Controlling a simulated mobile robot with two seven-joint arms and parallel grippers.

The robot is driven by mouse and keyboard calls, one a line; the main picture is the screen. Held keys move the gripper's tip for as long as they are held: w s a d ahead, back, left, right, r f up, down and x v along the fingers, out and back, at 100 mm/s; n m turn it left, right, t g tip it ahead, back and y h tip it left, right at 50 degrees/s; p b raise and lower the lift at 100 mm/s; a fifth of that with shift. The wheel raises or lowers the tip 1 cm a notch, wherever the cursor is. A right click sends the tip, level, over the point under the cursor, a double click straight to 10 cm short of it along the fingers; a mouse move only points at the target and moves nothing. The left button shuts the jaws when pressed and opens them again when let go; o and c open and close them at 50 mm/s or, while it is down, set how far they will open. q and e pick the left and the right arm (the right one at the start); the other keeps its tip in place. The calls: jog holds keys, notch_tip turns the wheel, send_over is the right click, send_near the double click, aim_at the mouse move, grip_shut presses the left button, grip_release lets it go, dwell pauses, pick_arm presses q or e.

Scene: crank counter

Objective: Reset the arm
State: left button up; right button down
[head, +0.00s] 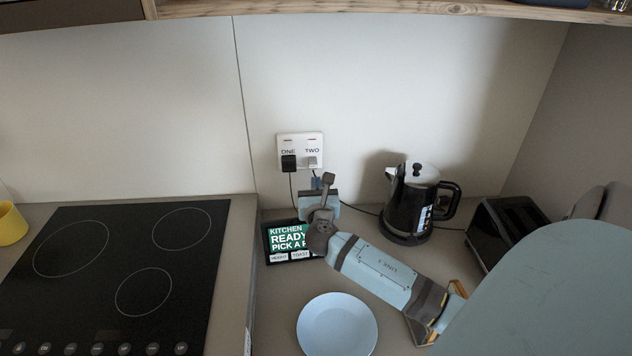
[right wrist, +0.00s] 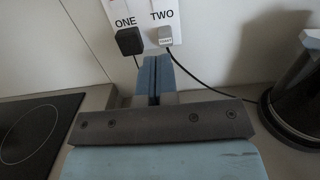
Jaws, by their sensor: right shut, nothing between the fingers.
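My right arm comes in from the right of the head view and reaches over the counter (head: 280,340) toward the back wall. My right gripper (head: 317,183) is just below the wall socket panel (head: 299,139). In the right wrist view its two blue fingers (right wrist: 154,76) are pressed together with nothing between them. They point at the wall below the sockets marked ONE and TWO and look apart from both plugs. A black plug (head: 289,162) is in socket ONE and a pale grey plug (head: 311,162) in socket TWO. My left gripper is not in view.
A screen (head: 285,241) stands partly behind my right arm. A black kettle (head: 405,210) and a black toaster (head: 500,228) stand to the right. A light blue plate (head: 337,328) lies in front. The black hob (head: 110,270) is on the left, with a yellow cup (head: 10,224) beyond.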

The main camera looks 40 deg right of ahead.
dwell(0.4)
jog(key=s+a+f+m+g+y, duration=0.25)
jog(key=s+a+f+m, duration=0.2)
jog(key=s+m, duration=0.25)
jog(key=s+a+f+m+g+y, duration=0.2)
jog(key=s+a+f+m+g, duration=0.25)
jog(key=s+m, duration=0.25)
jog(key=s+a+m+g+y, duration=0.4)
jog(key=s+a+m+y, duration=0.4)
jog(key=s+a+m, duration=0.55)
jog(key=w+a+f+t+p, duration=0.1)
jog(key=a+f+t, duration=0.1)
jog(key=f, duration=0.1)
jog(key=w+a+f+n+t+y, duration=0.1)
jog(key=a+f+t, duration=0.1)
jog(key=f, duration=0.1)
jog(key=w+a+f+n+t+y+p, duration=0.1)
jog(key=a+f+t, duration=0.1)
jog(key=shift+w+f+n+p, duration=0.25)
jog(key=shift+w+f+p, duration=0.05)
jog(key=shift+f, duration=0.1)
jog(key=shift+a+f+t+y, duration=0.35)
jog(key=shift+f+t, duration=0.15)
jog(key=shift+t, duration=0.3)
